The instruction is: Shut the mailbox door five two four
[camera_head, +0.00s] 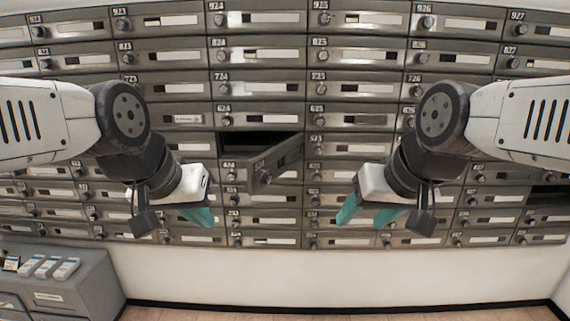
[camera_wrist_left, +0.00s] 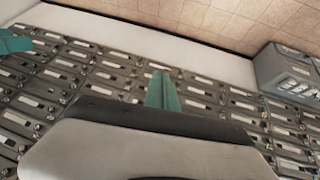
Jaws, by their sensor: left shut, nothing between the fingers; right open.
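The mailbox door 524 (camera_head: 277,163) stands open in the middle of the mailbox wall in the head view. It swings out toward me and to the right, and a dark open compartment (camera_head: 254,142) shows behind it. My left gripper (camera_head: 203,216) is shut and empty, left of and below the door, apart from it. Its teal fingers also show together in the left wrist view (camera_wrist_left: 162,92). My right gripper (camera_head: 367,217) is open and empty, right of and below the door, with its teal fingers spread.
Rows of closed grey mailboxes (camera_head: 260,55) with knobs and white labels fill the wall. Another dark opening (camera_head: 548,194) shows at the far right. A grey cabinet (camera_head: 75,290) with small items on top stands at lower left.

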